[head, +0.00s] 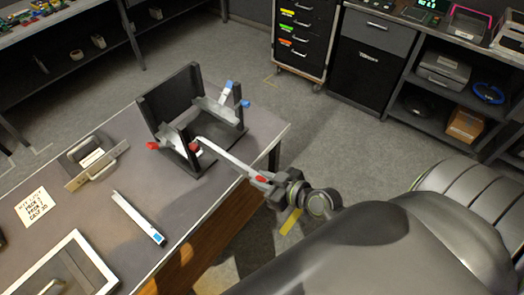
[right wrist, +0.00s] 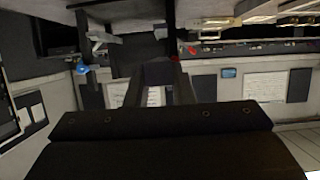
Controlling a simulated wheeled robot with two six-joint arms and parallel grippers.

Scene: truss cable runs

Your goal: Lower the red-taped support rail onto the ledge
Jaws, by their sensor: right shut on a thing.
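The red-taped support rail (head: 228,158) is a pale bar with a red band near my end. My right gripper (head: 264,183) is shut on that end, beyond the table's right edge. The rail slants up and left, and its far end is by the red-knobbed side of the black truss stand (head: 159,103). I cannot tell whether it touches the ledge there. The stand has red knobs (head: 152,145) at the front and blue knobs (head: 246,103) at the back. In the right wrist view a red knob (right wrist: 191,50) and a blue knob (right wrist: 82,68) show; the rail is not clear there. My left gripper is out of view.
A blue-taped rail (head: 138,218) lies on the table (head: 185,215). A handled grey piece (head: 98,163), a note card (head: 38,207) and a white-framed tray (head: 88,258) are at the left. Open floor is beyond the table.

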